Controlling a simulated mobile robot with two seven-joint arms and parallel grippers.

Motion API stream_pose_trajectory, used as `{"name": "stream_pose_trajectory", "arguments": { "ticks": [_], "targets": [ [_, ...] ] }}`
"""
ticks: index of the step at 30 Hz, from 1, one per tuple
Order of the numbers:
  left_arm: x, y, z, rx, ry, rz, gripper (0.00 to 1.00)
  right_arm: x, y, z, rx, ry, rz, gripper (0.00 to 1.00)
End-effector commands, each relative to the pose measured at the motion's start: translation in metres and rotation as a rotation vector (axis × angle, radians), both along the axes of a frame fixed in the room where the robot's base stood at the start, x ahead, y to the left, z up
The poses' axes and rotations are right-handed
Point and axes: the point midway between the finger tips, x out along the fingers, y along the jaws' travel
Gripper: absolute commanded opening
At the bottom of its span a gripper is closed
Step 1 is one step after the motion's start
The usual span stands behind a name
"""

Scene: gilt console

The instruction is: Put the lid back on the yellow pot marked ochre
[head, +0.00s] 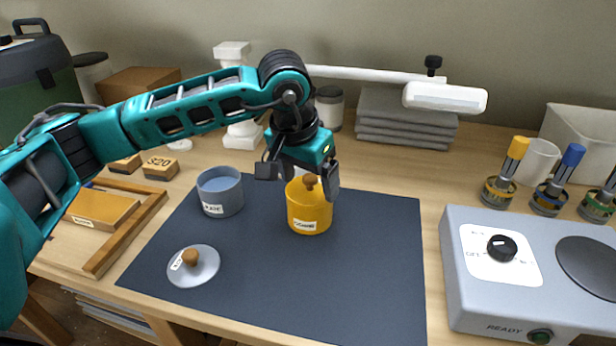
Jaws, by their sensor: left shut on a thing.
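The yellow pot (309,216) stands upright on the dark mat, with a white label on its front. A yellow lid with a brown knob (310,181) is at the pot's mouth. My left gripper (300,178) reaches down from above, shut on this lid, with a dark finger on either side. The fingers partly cover the lid's edge, so I cannot tell whether it sits fully down on the rim. My right gripper is out of view.
An open blue-grey pot (221,197) stands left of the yellow pot. Its pale lid (193,267) lies on the mat (330,285) in front. A hotplate (520,270) stands at right, brushes (505,175) behind it. The mat's front right is clear.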

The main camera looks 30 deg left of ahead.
Motion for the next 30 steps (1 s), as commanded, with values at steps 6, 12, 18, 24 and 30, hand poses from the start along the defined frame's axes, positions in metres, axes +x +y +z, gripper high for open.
{"name": "stream_pose_trajectory", "arguments": {
  "ticks": [6, 12, 18, 24, 30],
  "targets": [
    [0.0000, -0.0001, 0.0002, 0.000, 0.000, 0.000, 0.58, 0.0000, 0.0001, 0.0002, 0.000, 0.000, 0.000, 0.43],
    [0.0001, -0.0001, -0.0007, 0.000, -0.001, 0.000, 0.58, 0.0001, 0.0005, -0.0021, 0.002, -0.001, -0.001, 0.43],
    [0.0001, -0.0001, -0.0005, 0.000, -0.001, 0.000, 0.58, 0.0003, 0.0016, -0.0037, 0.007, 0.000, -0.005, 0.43],
    [0.0001, -0.0001, -0.0003, 0.000, -0.001, 0.000, 0.58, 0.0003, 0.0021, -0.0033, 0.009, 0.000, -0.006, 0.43],
    [0.0000, -0.0001, -0.0004, 0.000, -0.001, 0.000, 0.95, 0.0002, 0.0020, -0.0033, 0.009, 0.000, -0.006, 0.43]
  ]
}}
